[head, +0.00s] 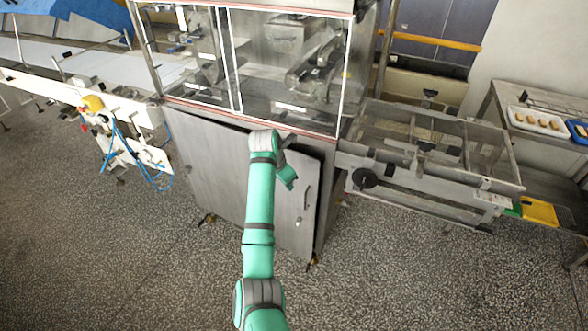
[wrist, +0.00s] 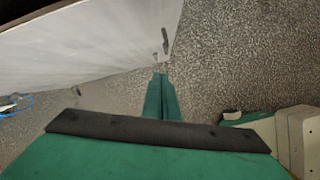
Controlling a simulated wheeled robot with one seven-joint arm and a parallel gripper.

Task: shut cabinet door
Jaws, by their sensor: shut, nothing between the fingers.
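The cabinet door (head: 215,165) is a grey metal panel under the glazed housing of the machine. It stands slightly ajar, with a dark gap along its top and right edges. Its handle (head: 307,197) is near the right edge. The door also shows as a pale panel in the wrist view (wrist: 100,45), with the handle (wrist: 165,40) near its edge. My gripper (head: 290,184) is in front of the door, left of the handle, partly hidden by my arm. In the wrist view its green fingers (wrist: 160,78) are together and empty. I cannot tell whether they touch the door.
A metal conveyor frame (head: 430,150) with a black knob juts out right of the cabinet. A white conveyor (head: 90,95) with blue hoses stands at the left. A tray of biscuits (head: 540,122) lies on the right table. The speckled floor before the door is clear.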

